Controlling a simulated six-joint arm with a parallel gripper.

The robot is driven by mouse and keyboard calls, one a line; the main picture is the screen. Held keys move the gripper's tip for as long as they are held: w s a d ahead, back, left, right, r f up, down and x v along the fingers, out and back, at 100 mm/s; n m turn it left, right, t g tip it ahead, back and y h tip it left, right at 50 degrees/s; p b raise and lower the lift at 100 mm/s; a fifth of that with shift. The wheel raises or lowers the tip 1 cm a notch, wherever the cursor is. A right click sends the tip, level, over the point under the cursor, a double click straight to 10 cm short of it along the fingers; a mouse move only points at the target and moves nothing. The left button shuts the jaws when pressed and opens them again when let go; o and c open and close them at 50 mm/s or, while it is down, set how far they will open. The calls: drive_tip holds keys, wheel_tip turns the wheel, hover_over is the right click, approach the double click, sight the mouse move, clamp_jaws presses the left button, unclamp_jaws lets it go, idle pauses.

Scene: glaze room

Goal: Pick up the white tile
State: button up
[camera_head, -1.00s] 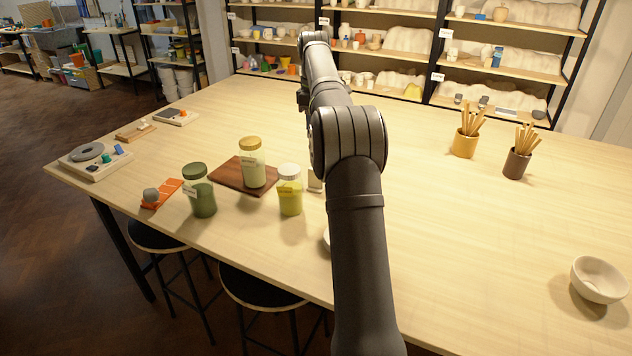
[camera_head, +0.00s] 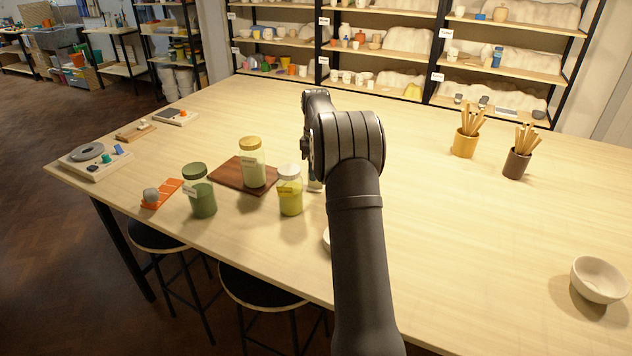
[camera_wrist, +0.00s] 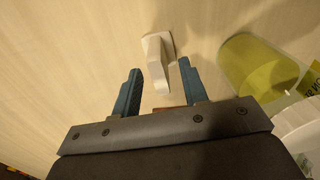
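The white tile (camera_wrist: 158,46) shows in the wrist view as a pale piece with a broad end and a narrower part reaching toward my gripper. My gripper (camera_wrist: 160,67) is open, with one blue finger on each side of the tile's near part. I see no finger touching it, and the height gap cannot be told. In the head view a small pale piece (camera_head: 315,185), probably the same tile, shows beside the yellow-green jar, mostly hidden by my arm. My gripper itself is hidden there.
A white-lidded yellow-green jar (camera_head: 290,192) stands close by; it also shows at right in the wrist view (camera_wrist: 262,68). A cream jar (camera_head: 252,163) stands on a brown board (camera_head: 229,174), with a dark green jar (camera_head: 202,194) left. The table's right middle is clear.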

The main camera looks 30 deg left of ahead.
wheel_tip(320, 180, down, 3)
drive_tip(key=shift+r, duration=0.2)
drive_tip(key=shift+c, duration=0.4)
clamp_jaws()
